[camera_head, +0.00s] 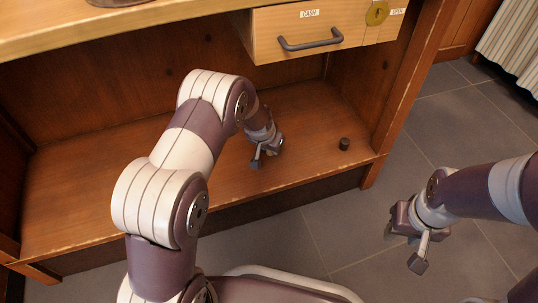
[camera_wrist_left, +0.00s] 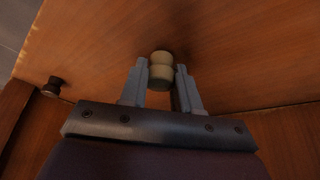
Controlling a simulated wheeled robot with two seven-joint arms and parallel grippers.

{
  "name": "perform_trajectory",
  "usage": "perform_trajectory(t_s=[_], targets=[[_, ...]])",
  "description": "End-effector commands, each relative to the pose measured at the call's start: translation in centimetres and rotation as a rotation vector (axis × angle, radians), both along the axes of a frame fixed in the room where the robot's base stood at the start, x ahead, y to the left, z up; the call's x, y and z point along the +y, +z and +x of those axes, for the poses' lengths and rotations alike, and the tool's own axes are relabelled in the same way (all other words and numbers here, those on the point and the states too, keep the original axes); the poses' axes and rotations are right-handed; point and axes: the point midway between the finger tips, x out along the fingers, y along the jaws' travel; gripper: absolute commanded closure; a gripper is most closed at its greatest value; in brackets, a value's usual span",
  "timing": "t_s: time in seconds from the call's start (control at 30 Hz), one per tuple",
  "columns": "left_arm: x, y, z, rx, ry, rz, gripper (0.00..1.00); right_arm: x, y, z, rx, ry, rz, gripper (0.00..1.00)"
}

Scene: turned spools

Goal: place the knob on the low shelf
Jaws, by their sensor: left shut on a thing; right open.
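The knob (camera_wrist_left: 161,71), a small pale tan turned piece with a groove around its middle, is between the fingers of my left gripper (camera_wrist_left: 161,82) in the left wrist view. The fingers are shut on its sides. In the head view my left gripper (camera_head: 266,153) is inside the counter, over the low shelf (camera_head: 312,125), with its fingers near the boards. The knob is hidden there. I cannot tell whether it touches the shelf. My right gripper (camera_head: 408,246) is open and empty over the grey floor, outside the shelf.
A small dark turned piece (camera_head: 344,144) stands on the shelf right of my left gripper, near the front edge; it also shows in the left wrist view (camera_wrist_left: 53,86). A drawer (camera_head: 305,33) with a handle hangs above. The shelf's left part is clear.

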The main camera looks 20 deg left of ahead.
Motion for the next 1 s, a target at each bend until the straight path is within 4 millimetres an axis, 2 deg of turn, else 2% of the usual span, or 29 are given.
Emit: perform_trajectory(t_s=[0.03, 0.07, 0.3, 0.43, 0.47, 0.5, 0.53, 0.83, 0.93, 1.0], targets=[[0.0, -2.2, -0.1, 0.001, 0.001, 0.000, 0.97, 0.0, -2.0, 0.0, 0.001, 0.000, 0.000, 0.57], [0.0, -2.6, 0.0, 0.001, 0.001, 0.000, 0.97, 0.0, -2.3, 0.0, 0.001, 0.000, 0.000, 0.57], [0.0, -2.1, -0.1, 0.001, 0.000, 0.000, 0.97, 0.0, -1.8, 0.0, 0.000, 0.000, 0.000, 0.57], [0.0, -2.6, -0.1, 0.001, 0.000, 0.000, 0.97, 0.0, -2.2, 0.0, 0.000, 0.000, 0.000, 0.57], [0.0, -2.4, -0.1, 0.001, 0.000, 0.000, 0.59, 0.0, -2.0, 0.0, 0.001, 0.000, 0.000, 0.57], [0.0, -2.4, -0.1, 0.001, 0.000, 0.000, 0.46, 0.0, -2.0, 0.0, 0.001, 0.000, 0.000, 0.57], [0.0, -2.4, -0.1, 0.001, 0.000, 0.000, 0.43, 0.0, -2.0, 0.0, 0.001, 0.000, 0.000, 0.57], [0.0, -1.9, -0.1, 0.000, 0.000, 0.000, 0.43, 0.0, -1.6, 0.0, 0.001, 0.000, 0.000, 0.57], [0.1, -0.1, -0.6, -0.001, 0.000, 0.000, 0.43, 0.0, -0.3, 0.0, 0.001, 0.000, 0.000, 0.57], [0.2, 1.9, -1.2, -0.001, 0.000, 0.000, 0.43, 0.0, 1.0, 0.0, 0.001, 0.000, 0.000, 0.57]])
